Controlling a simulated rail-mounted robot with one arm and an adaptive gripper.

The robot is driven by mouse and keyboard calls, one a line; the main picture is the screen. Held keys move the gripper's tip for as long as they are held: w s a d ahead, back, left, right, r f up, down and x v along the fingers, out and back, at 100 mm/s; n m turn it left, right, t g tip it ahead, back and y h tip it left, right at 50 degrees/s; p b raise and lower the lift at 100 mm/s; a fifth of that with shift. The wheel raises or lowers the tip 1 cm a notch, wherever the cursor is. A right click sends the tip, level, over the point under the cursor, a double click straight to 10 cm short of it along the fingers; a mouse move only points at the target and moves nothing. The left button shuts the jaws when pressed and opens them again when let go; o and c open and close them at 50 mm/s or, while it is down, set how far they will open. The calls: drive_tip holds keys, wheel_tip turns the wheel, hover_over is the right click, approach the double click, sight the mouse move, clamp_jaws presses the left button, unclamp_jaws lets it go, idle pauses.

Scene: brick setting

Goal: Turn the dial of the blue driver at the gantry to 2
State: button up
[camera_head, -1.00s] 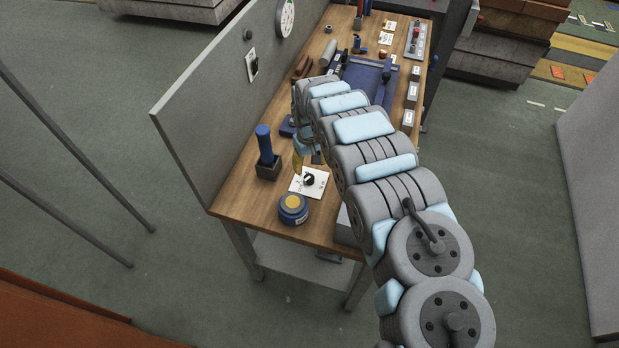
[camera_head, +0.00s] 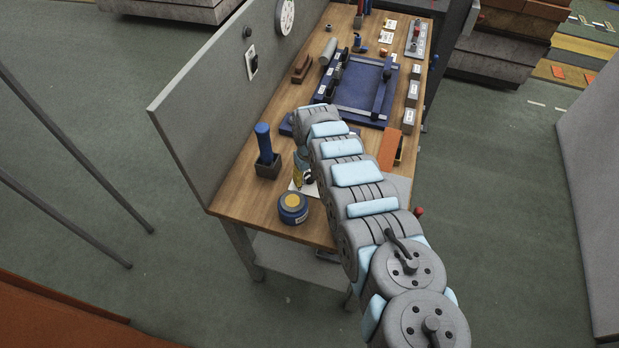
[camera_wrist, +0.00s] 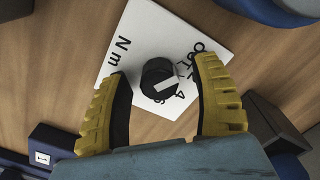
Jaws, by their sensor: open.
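The dial is a black round knob (camera_wrist: 158,77) with a pale pointer bar, on a white card (camera_wrist: 150,25) printed "Nm" and an arc of numbers. The pointer lies toward the arc on the right; a 4 is legible, but other marks are partly hidden or unclear. My gripper (camera_wrist: 163,72) is open, with one yellow-backed finger on either side of the knob; contact cannot be told. In the head view the card (camera_head: 295,187) is partly hidden by my gripper (camera_head: 303,178). A blue cylindrical handle (camera_head: 264,142) stands upright in a dark holder (camera_head: 267,168).
A blue and yellow round container (camera_head: 293,208) stands close in front of the card. A blue gantry frame (camera_head: 350,97) lies farther along the wooden bench (camera_head: 235,195). A grey upright panel (camera_head: 200,110) borders the left side. An orange block (camera_head: 388,150) lies right of the arm.

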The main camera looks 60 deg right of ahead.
drive_tip(key=shift+d+f, duration=0.1)
drive_tip(key=shift+f, duration=0.05)
clamp_jaws()
drive_tip(key=shift+m+p, duration=0.7)
drive_tip(key=shift+m, duration=3.3)
